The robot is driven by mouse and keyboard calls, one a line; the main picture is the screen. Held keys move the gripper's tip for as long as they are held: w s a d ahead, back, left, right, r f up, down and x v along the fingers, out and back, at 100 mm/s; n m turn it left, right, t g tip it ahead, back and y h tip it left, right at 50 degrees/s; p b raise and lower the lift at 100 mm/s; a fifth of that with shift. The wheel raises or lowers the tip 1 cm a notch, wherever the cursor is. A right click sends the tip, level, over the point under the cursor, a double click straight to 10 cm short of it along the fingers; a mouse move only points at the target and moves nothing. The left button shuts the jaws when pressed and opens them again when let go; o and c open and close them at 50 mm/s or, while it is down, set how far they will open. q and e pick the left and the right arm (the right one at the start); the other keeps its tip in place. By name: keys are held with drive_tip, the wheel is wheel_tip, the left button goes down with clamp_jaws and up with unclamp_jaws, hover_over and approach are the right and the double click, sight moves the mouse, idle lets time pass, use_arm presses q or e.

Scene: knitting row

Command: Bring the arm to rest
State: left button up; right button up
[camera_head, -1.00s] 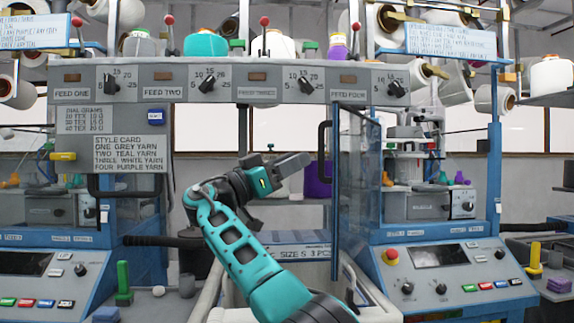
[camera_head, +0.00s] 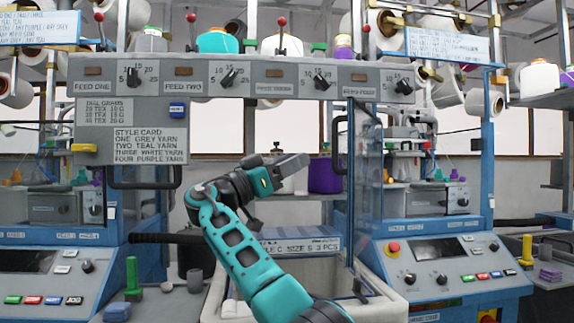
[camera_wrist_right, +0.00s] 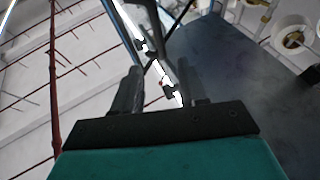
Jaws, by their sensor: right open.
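My right arm, teal and black, rises from the bottom middle of the head view. Its gripper (camera_head: 290,165) is held up in front of the gap between the machine's left and right parts, pointing right and slightly up. In the right wrist view the two dark fingers of the gripper (camera_wrist_right: 160,85) stand apart with nothing between them. My left gripper is not in view.
A grey feed panel (camera_head: 240,84) spans above the arm. A clear door (camera_head: 363,185) and a blue-framed console (camera_head: 440,250) stand at right. A purple yarn cone (camera_head: 324,176) is behind the gripper. A green-handled tool (camera_head: 131,275) is at lower left.

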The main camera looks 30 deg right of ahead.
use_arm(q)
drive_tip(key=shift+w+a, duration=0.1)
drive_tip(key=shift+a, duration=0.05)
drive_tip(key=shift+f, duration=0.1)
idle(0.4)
